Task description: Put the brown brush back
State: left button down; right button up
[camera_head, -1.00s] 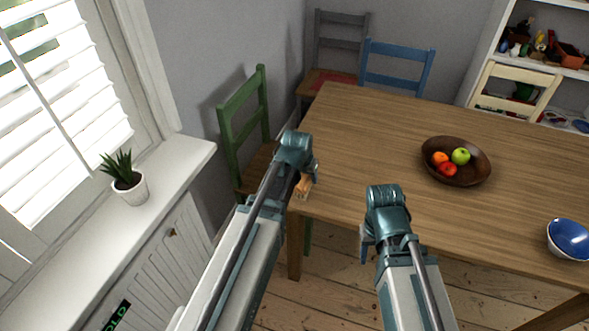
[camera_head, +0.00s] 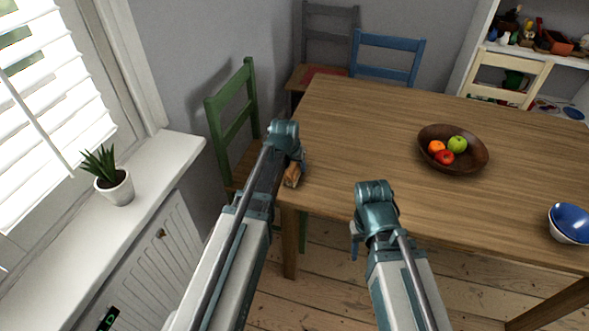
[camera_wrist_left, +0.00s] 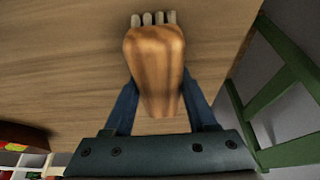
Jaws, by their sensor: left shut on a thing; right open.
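The brown brush (camera_wrist_left: 155,65) is held in my left gripper (camera_wrist_left: 160,100), with the gripper's blue fingers on either side of its wooden body and a row of pale bristles or pegs at its far end. In the head view the brush (camera_head: 292,176) shows as a small brown piece below my left gripper (camera_head: 290,160), over the table's left edge. I cannot tell whether it touches the tabletop. My right gripper (camera_head: 357,240) is open at the table's front edge; its fingers are mostly hidden by its wrist.
The wooden table (camera_head: 370,125) bears a brown fruit bowl (camera_head: 430,158) and a blue bowl (camera_head: 571,225). A green chair (camera_head: 232,118) stands close left of my left gripper. A potted plant (camera_head: 115,188) is on the windowsill. The table's middle is clear.

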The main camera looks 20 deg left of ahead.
pick_arm(q)
jog(key=shift+f, duration=0.1)
jog(key=shift+c, duration=1)
grip_release()
jog(key=shift+r, duration=0.3)
jog(key=p+v, duration=1.1)
jog(key=v, duration=0.1)
jog(key=s+d+f+m+g, duration=0.1)
jog(key=s+d+g, duration=0.1)
jog(key=s+d, duration=0.4)
jog(key=s+d+m+g+y, duration=0.1)
jog(key=s+d+m+g, duration=0.1)
jog(key=s+d, duration=0.5)
jog(key=s+g, duration=0.1)
jog(key=s, duration=0.5)
jog(key=shift+s+d+f+y, duration=0.3)
jog(key=shift+f, duration=0.05)
